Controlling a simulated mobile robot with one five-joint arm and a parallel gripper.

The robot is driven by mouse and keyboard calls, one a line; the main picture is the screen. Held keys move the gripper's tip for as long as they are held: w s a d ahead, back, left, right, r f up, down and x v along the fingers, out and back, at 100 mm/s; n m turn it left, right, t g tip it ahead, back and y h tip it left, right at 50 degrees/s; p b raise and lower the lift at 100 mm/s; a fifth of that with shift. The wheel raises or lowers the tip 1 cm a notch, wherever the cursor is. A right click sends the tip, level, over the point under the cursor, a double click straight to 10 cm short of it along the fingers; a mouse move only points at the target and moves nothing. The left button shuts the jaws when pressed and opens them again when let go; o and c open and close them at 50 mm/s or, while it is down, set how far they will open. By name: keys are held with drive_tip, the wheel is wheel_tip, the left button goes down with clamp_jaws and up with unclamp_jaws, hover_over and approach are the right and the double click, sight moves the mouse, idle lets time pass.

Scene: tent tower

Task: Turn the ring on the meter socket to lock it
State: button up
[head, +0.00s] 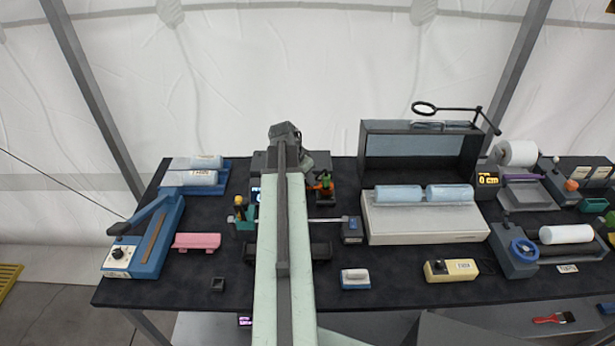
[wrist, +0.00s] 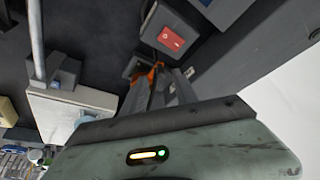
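I cannot pick out the meter socket or its ring for sure in either view. In the wrist view, a grey box with a red square panel (wrist: 171,39) lies just beyond my gripper (wrist: 160,88). The fingers are partly hidden by the gripper's own body, with something orange beside them. I cannot tell whether they hold anything or touch the box. In the head view my arm runs over the middle of the dark table (head: 222,263) to its back edge, hiding what lies beneath; the fingers do not show there.
Left of my arm are a blue sealer (head: 152,245) and a pink block (head: 196,241). An orange-and-green item (head: 325,181) is close on its right. The front middle has bare patches.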

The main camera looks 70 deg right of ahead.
drive_tip(key=p+v, duration=0.3)
drive_tip(key=v, duration=0.2)
drive_tip(key=shift+a+r+p, duration=0.1)
drive_tip(key=shift+r+p, duration=0.1)
drive_tip(key=shift+p, duration=0.15)
